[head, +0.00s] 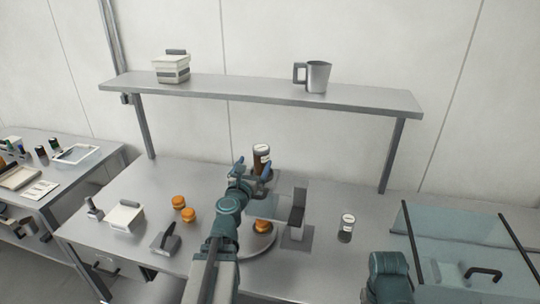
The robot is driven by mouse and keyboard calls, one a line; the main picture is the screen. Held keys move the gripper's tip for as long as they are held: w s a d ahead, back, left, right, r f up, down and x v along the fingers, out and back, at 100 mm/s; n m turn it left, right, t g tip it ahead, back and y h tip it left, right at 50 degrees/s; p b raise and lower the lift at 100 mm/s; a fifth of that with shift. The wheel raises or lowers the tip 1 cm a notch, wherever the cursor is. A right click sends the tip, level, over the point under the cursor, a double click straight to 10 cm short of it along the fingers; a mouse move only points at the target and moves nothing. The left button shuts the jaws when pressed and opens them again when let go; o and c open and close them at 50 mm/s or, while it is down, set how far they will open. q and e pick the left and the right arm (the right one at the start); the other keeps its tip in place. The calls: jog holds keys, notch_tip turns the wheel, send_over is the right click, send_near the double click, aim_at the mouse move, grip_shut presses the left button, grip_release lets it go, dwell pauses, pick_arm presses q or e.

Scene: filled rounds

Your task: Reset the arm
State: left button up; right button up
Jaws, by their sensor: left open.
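My left arm reaches up the middle of the head view. Its gripper (253,170) is open, with its blue fingers apart, in front of a dark brown bottle with a white label (262,156). The bottle stands upright at the back of the counter. It shows between or just behind the fingers; I cannot tell whether they touch it. Part of my right arm (388,278) shows at the bottom right, and its gripper is out of view.
The steel counter (140,185) holds several round orange items (189,215), a white container (125,215), a small jar (346,227) and a grey upright stand (297,215). A shelf (225,92) with a metal jug (318,76) spans above. A glass-topped case (450,235) is at right.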

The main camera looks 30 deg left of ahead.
pick_arm(q)
jog(key=s+d+f+m+g+h, duration=0.1)
jog(key=d+f+m+g+h, duration=0.4)
jog(key=d+m, duration=0.65)
jog(key=s+d+f+m+g+h, duration=0.1)
jog(key=d+f+m+g+h, duration=0.25)
jog(key=d+f+m, duration=0.65)
jog(key=s+d+f+m+g+y, duration=0.15)
jog(key=s+f+m+g, duration=0.25)
jog(key=s+m, duration=0.4)
jog(key=s+a+f+m+g+y, duration=0.1)
jog(key=s+f+m+g+y, duration=0.3)
jog(key=m, duration=0.6)
jog(key=s+d+f+m+b, duration=0.1)
jog(key=s+d+f+b, duration=0.2)
jog(key=d+f+b, duration=0.2)
jog(key=s+d+f+m+g+b, duration=0.1)
jog(key=s+d+f+m+b, duration=0.1)
jog(key=d+b, duration=0.4)
notch_tip(320, 180, down, 3)
jog(key=shift+s+d+r, duration=0.15)
jog(key=shift+s+d, duration=0.05)
jog(key=shift+s, duration=0.7)
